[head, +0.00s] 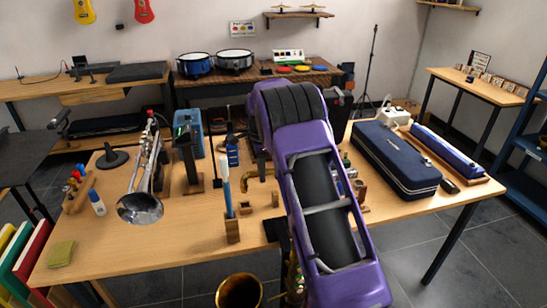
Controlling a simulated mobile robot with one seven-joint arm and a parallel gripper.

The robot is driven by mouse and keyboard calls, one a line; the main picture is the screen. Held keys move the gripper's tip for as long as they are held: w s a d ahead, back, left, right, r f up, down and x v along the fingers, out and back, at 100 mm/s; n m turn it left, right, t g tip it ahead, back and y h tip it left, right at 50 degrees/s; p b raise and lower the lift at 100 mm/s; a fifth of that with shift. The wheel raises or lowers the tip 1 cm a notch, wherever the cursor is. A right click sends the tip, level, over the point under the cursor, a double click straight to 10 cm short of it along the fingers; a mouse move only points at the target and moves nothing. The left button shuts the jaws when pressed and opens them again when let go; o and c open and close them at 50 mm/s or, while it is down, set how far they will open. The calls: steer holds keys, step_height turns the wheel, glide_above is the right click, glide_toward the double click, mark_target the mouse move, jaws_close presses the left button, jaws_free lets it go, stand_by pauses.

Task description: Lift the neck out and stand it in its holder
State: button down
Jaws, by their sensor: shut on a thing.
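A curved brass neck (259,179) shows left of my purple arm, over the middle of the table. My gripper (261,168) is the dark part just above it, small and partly hidden by my arm. It is shut on the neck; the exact grip is hard to see. Small wooden blocks (245,208) stand in front of the neck; I cannot tell which is its holder. A brass saxophone's bell (239,291) shows at the bottom, below the table's front edge, and part of its body is beside my arm.
A wooden block (232,231) holds an upright blue-and-white stick. A trumpet (143,198) stands at the left, and a dark blue case (396,160) lies at the right. A blue bottle (232,153) is behind the neck.

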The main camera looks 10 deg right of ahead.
step_height(320, 180, down, 5)
steer(key=b, duration=0.3)
steer(key=shift+w+a+f, duration=0.1)
steer(key=shift+f, duration=0.05)
stand_by(1.2)
steer(key=shift+f+b, duration=0.3)
steer(key=shift+f, duration=0.95)
stand_by(1.9)
stand_by(0.5)
steer(key=c, duration=0.7)
jaws_free()
steer(key=shift+o, duration=0.2)
step_height(320, 180, up, 18)
steer(key=shift+f+p, duration=0.25)
steer(key=shift+p, duration=0.7)
